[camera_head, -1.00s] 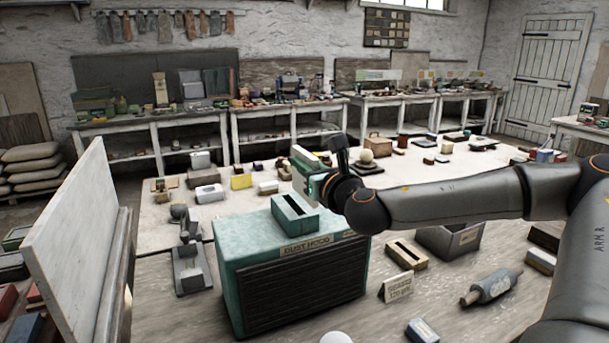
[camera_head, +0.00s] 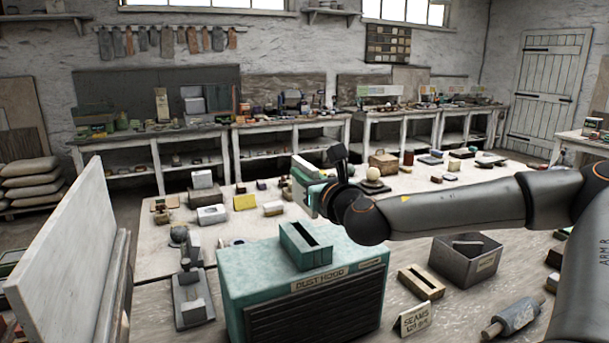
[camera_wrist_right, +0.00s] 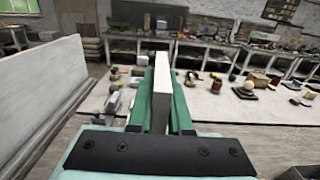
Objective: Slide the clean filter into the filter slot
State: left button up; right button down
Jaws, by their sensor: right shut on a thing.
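The clean filter is a thin pale slab (camera_wrist_right: 161,92), upright between the two green fingers of my right gripper (camera_wrist_right: 160,105) in the wrist view. In the head view, my right gripper (camera_head: 306,188) is above and behind the teal dust hood (camera_head: 235,288), shut on the filter (camera_head: 304,166), whose pale edge shows at the top. The filter slot (camera_head: 305,236) is a dark slit in a raised teal block on top of the hood. The filter appears clear of the slot. The slot does not show in the wrist view. My left gripper is not in view.
A pale upright board (camera_head: 70,245) stands at the left. A grey bin (camera_head: 465,262), a slotted wooden block (camera_head: 421,284) and a small card (camera_head: 413,318) stand right of the hood. Behind, a pale table (camera_head: 160,250) carries several small objects.

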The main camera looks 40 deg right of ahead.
jog(key=shift+f+b, duration=1.95)
jog(key=shift+f, duration=0.4)
jog(key=shift+f+b, duration=2.4)
jog(key=shift+f, duration=0.15)
jog(key=c, duration=0.8)
grip_release()
jog(key=shift+o, duration=0.2)
jog(key=shift+r, duration=0.1)
jog(key=shift+r+p, duration=1.8)
jog(key=shift+r, duration=0.15)
